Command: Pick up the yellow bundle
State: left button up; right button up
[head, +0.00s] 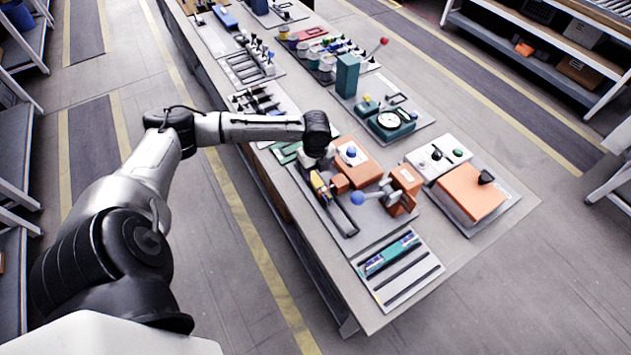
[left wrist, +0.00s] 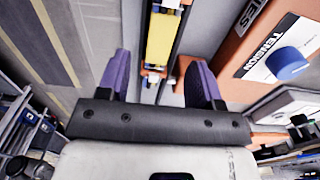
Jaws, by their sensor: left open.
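The yellow bundle (left wrist: 160,45) is a long yellow block lying lengthwise in a narrow dark holder in the left wrist view. In the head view a small yellow part (head: 318,182) shows just below the end of my left arm. My left gripper (left wrist: 161,75) has two purple fingers, set apart. The yellow bundle lies ahead, between the lines of the fingers, and the gap between them holds nothing. In the head view the gripper (head: 313,163) hangs over the bench's left side, its fingers partly hidden. My right gripper does not show.
An orange tension unit with a blue knob (left wrist: 287,63) stands right of the bundle. In the head view, a blue ball handle (head: 358,198) and an orange block (head: 405,180) are close by. A tray with teal tools (head: 390,254) lies at the bench's near end.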

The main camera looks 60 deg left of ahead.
aim_at(315, 179)
pick_arm(q)
notch_tip(315, 179, down, 5)
jog(key=shift+a+r+b, duration=0.1)
jog(key=shift+b, duration=0.5)
jog(key=shift+c, duration=0.2)
jog(key=c, duration=1)
jog(key=shift+r, duration=0.1)
